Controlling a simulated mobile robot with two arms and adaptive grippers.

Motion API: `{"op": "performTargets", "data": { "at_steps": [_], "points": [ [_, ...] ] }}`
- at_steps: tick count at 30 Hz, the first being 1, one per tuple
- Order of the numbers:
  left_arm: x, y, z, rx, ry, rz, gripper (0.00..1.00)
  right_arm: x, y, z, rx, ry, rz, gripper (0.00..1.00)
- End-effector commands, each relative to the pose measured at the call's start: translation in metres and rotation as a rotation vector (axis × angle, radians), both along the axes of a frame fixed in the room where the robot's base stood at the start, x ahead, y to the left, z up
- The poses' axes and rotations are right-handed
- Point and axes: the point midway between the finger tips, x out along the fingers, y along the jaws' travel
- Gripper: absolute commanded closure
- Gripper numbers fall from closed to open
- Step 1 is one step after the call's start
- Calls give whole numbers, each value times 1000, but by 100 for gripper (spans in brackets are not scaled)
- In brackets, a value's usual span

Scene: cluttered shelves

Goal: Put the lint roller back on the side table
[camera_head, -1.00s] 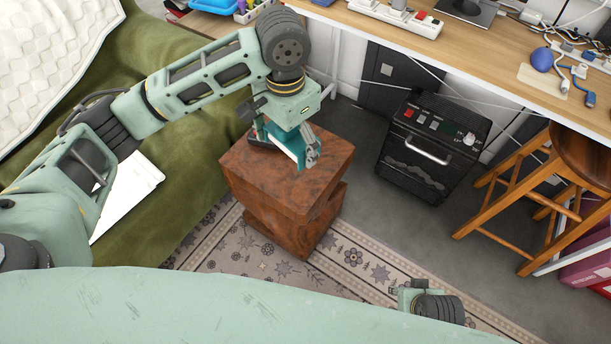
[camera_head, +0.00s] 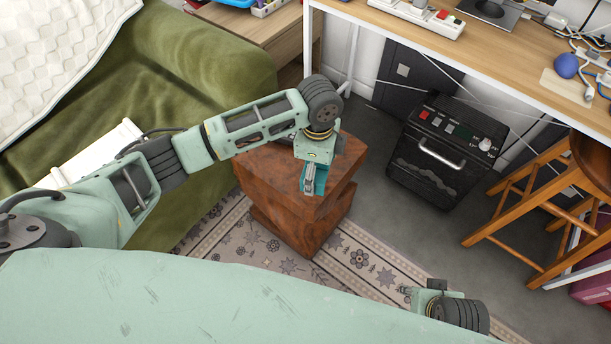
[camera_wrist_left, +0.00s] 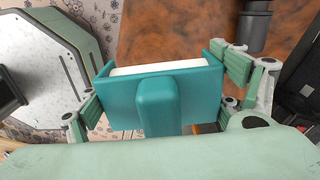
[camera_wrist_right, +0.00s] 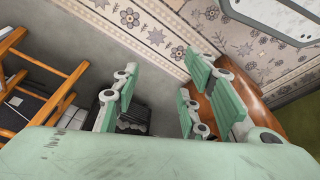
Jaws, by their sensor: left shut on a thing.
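The lint roller (camera_wrist_left: 158,98), with a teal body and handle and a white roll, is between the fingers of my left gripper (camera_wrist_left: 165,100). The gripper is shut on it. In the head view my left gripper (camera_head: 312,186) is over the right part of the brown wooden side table (camera_head: 268,182), with part of the teal roller (camera_head: 320,176) showing. I cannot tell whether the roller touches the tabletop. The tabletop also shows beyond it in the left wrist view (camera_wrist_left: 165,35). My right gripper (camera_head: 408,294) is low at the front right; its fingers are apart and empty (camera_wrist_right: 160,95).
A dark cylindrical object (camera_wrist_left: 253,30) is at the tabletop in the left wrist view. The green sofa (camera_head: 205,75) borders the table's left side. A black box-like appliance (camera_head: 440,155), a wooden stool (camera_head: 535,205) and a desk (camera_head: 490,55) stand to the right. Bare floor (camera_head: 385,215) lies between.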

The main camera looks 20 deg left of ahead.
Motion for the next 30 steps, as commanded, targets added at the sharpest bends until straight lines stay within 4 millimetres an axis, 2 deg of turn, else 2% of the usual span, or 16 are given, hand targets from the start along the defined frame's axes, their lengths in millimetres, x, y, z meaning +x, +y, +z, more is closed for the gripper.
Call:
{"op": "performTargets", "data": {
  "at_steps": [3, 6, 11, 19, 23, 30],
  "points": [
    [9, 20, -15, 2, 0, 3, 44, 0, -1, 19, 1, -13, -1, 60],
    [14, 28, -20, 0, -1, 0, 44, -2, -1, 29, 0, -15, -2, 60],
    [15, 32, -27, 0, 0, 0, 44, -4, -1, 39, 0, -19, -3, 60],
    [15, 31, -58, -1, 0, -1, 44, -12, -3, 76, 1, -40, -6, 60],
    [15, 31, -61, -1, -1, -1, 44, -14, -3, 83, 2, -41, -6, 60],
    [15, 31, -61, 0, -1, -1, 44, -14, -3, 84, 1, -40, -6, 60]
  ]
}}
